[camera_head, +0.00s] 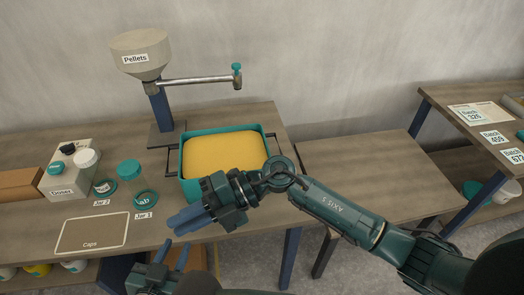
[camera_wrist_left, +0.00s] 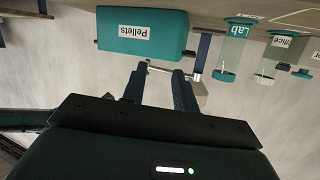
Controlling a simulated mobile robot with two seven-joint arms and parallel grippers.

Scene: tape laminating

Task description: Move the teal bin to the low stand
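The teal bin (camera_head: 184,188), filled with yellow pellets, stands on the worktable beneath the hopper's spout arm. It has a dark handle at each side. In the left wrist view the bin (camera_wrist_left: 115,42) appears upside down with its "Pellets" label. The low stand (camera_head: 365,165) is the lower wooden surface to the right, with a bare top. My left gripper (camera_head: 173,254) is open and empty at the bottom, in front of the table; its fingers (camera_wrist_left: 158,88) show apart in the wrist view. My right gripper (camera_head: 187,218) is in front of the bin, covering its lower front; its finger gap is unclear.
The Pellets hopper (camera_head: 142,55) stands behind the bin. Several jars, including a teal-lidded jar (camera_head: 130,172), the doser (camera_head: 68,178) and the Caps mat (camera_head: 92,232) lie to the left. A batch shelf (camera_head: 468,110) stands at far right.

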